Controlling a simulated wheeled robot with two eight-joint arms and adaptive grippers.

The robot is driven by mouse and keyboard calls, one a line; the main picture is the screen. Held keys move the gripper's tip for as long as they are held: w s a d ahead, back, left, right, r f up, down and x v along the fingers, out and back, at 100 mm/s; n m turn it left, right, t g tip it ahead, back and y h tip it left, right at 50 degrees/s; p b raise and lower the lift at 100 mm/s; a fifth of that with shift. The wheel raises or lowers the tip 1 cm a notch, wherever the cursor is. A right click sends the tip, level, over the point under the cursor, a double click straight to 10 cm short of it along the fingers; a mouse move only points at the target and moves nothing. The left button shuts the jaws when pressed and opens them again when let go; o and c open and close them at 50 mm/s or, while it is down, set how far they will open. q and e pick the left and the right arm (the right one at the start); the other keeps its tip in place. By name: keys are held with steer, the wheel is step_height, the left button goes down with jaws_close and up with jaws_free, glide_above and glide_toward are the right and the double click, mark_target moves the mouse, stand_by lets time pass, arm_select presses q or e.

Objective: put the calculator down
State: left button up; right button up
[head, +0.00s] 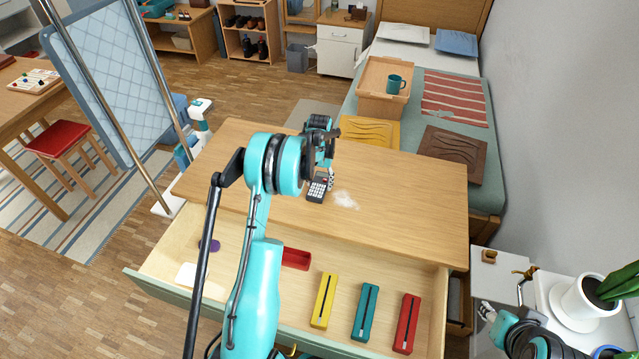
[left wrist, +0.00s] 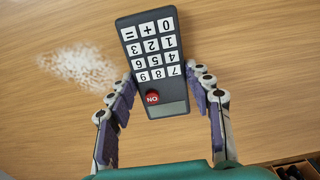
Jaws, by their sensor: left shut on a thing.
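The calculator (head: 316,189) is dark grey with white keys and a red ON button. In the head view it is over the middle of the wooden desk top (head: 420,205). My left gripper (head: 327,178) is shut on it. In the left wrist view the calculator (left wrist: 152,62) sits between the two fingers (left wrist: 162,92), its lower part gripped and its keys facing the camera. I cannot tell whether it touches the desk. My right gripper (head: 500,308) is at the lower right, partly cut off, and its opening is unclear.
A whitish patch (head: 345,200) lies beside the calculator. Below the desk top, the open drawer (head: 225,262) holds yellow (head: 324,300), teal (head: 366,312) and red (head: 406,323) slotted blocks, plus a red tray (head: 297,259). A potted plant (head: 590,298) stands at right. The desk's right side is clear.

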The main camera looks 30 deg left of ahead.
arm_select(q)
steer(key=o, duration=0.8)
steer(key=shift+f, duration=0.15)
steer(key=o, duration=0.4)
steer(key=shift+o, duration=0.2)
